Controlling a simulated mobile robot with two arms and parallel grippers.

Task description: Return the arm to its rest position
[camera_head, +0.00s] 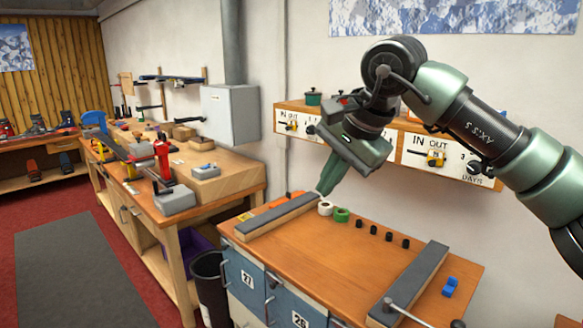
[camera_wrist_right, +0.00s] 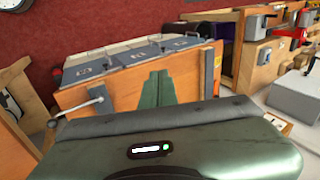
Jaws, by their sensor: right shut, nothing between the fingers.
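My right arm (camera_head: 470,115) comes in from the right in the head view. It is bent at the elbow, with the wrist over the back of the orange-brown bench top (camera_head: 330,255). My right gripper (camera_head: 326,188) points down and is shut and empty. Its green fingers show side by side in the wrist view (camera_wrist_right: 157,88), with the bench top behind them. In the head view the fingertips are above or near a white roll (camera_head: 325,208); I cannot tell the exact gap. My left gripper is not in view.
A green roll (camera_head: 342,215) and several small black knobs stand on the bench. Grey-topped bars (camera_head: 277,213) (camera_head: 412,280) lie at both sides. A blue clip (camera_head: 450,286) sits at right. A wall shelf (camera_head: 430,155) with IN/OUT dials is behind the arm. The bench middle is clear.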

